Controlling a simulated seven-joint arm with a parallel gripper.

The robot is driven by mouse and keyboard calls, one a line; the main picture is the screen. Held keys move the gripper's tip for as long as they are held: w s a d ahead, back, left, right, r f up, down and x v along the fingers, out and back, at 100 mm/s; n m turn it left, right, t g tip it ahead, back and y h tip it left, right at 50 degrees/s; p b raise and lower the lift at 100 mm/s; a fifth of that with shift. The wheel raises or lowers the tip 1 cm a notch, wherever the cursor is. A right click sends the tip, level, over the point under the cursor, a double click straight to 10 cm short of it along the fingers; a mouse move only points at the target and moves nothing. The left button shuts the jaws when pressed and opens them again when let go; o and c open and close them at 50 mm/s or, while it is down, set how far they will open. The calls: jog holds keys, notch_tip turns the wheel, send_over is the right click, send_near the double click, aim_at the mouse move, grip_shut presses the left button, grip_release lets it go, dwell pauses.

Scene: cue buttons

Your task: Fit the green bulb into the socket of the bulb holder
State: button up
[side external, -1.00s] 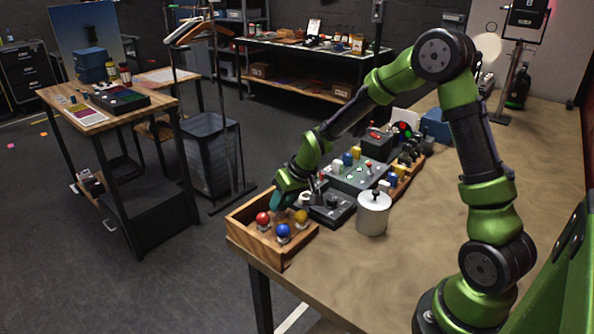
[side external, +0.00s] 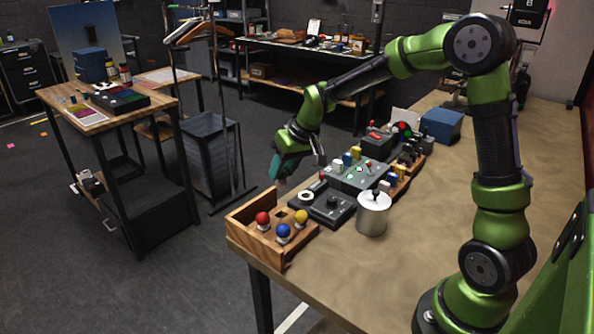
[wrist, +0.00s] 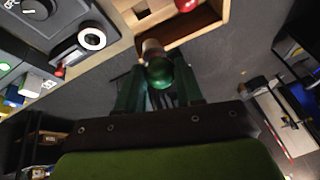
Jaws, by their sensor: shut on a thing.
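My gripper (side external: 284,172) is raised above the far side of the wooden tray, beyond its rim. In the wrist view my gripper (wrist: 159,88) is shut on the green bulb (wrist: 160,72), whose tan base points away from the palm. The bulb is mostly hidden by the fingers in the side view. The bulb holder (side external: 298,200) is a dark box with a white ring socket (side external: 306,196), just right of the tray. In the wrist view the white socket (wrist: 91,39) lies left of and apart from the held bulb.
The wooden tray (side external: 272,252) holds red (side external: 263,219), blue (side external: 283,232) and yellow (side external: 301,216) bulbs, plus an empty hole. A dark knob box (side external: 332,208) and a metal canister (side external: 372,214) stand close by. Button panels (side external: 355,175) stand farther back. The front right bench is clear.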

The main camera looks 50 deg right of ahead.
jog(key=shift+s+d+f, duration=0.1)
jog(key=shift+d+f, duration=0.8)
jog(key=shift+d, duration=0.6)
jog(key=shift+s+d+f, duration=0.15)
jog(key=shift+d+f, duration=0.75)
jog(key=shift+d, duration=0.6)
jog(key=shift+s+d+f, duration=0.1)
jog(key=shift+d+f, duration=0.8)
jog(key=shift+d, duration=0.6)
jog(key=shift+f, duration=1.55)
jog(key=o, duration=1.3)
jog(key=shift+c, duration=0.2)
notch_tip(320, 180, up, 7)
